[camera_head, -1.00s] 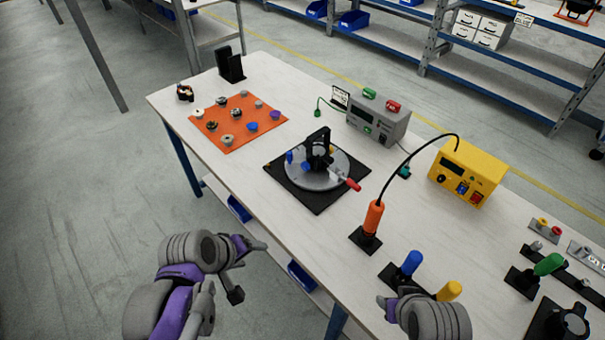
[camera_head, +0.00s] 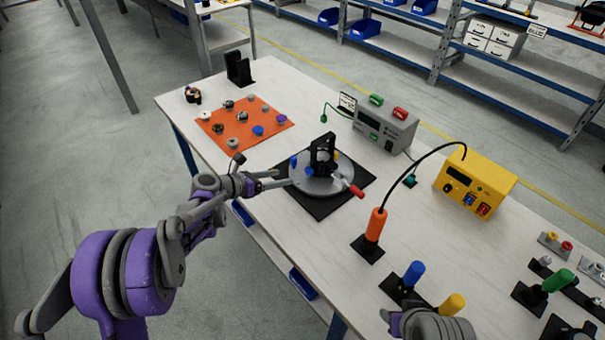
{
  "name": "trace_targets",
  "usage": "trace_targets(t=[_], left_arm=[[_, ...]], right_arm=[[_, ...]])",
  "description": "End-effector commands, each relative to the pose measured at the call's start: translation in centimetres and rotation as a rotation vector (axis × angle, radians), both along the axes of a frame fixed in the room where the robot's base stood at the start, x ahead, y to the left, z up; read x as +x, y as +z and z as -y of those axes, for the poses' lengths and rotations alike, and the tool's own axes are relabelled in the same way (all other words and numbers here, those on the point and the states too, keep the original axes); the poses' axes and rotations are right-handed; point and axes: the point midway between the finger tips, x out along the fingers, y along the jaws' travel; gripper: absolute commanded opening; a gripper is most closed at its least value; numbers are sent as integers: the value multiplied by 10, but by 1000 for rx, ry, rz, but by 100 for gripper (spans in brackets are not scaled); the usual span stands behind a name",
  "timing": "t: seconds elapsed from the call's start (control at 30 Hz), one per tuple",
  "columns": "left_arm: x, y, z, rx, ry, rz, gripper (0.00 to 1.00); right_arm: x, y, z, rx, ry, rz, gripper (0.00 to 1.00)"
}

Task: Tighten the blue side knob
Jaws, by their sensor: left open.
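The blue side knob (camera_head: 294,161) is on the left side of a black upright fixture (camera_head: 322,154). The fixture stands on a round grey turntable (camera_head: 318,184) with a red handle (camera_head: 356,191), on a black base plate. My left gripper (camera_head: 272,178) is open, at the left edge of the turntable, below and left of the blue knob. It looks empty and apart from the knob; whether its fingers touch the turntable I cannot tell. Part of my right arm shows at the bottom edge; its jaws cannot be made out.
An orange mat (camera_head: 246,125) with several small knobs lies left of the fixture. A grey box (camera_head: 384,127) and a yellow power unit (camera_head: 474,185) stand behind and right. An orange-handled tool (camera_head: 375,224) with a black cable stands upright right of the turntable. Blue (camera_head: 413,273) and yellow handles stand nearer.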

Motion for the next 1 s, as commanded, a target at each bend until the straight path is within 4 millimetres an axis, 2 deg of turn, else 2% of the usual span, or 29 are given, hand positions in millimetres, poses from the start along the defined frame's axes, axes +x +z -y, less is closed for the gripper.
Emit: trace_targets(t=[0.3, 0.5, 0.93, 1.0], left_arm=[[35, -21, 44, 2, -4, 2, 69], [52, -31, 63, 5, -4, 3, 69], [57, -36, 70, 4, -2, 2, 69], [57, -36, 70, 4, -2, 2, 56]], right_arm=[[1, 6, 0, 0, 0, 3, 50], [2, 9, 0, 0, 0, 4, 50], [2, 9, 0, 0, 0, 4, 50], [2, 9, 0, 0, 0, 4, 50]])
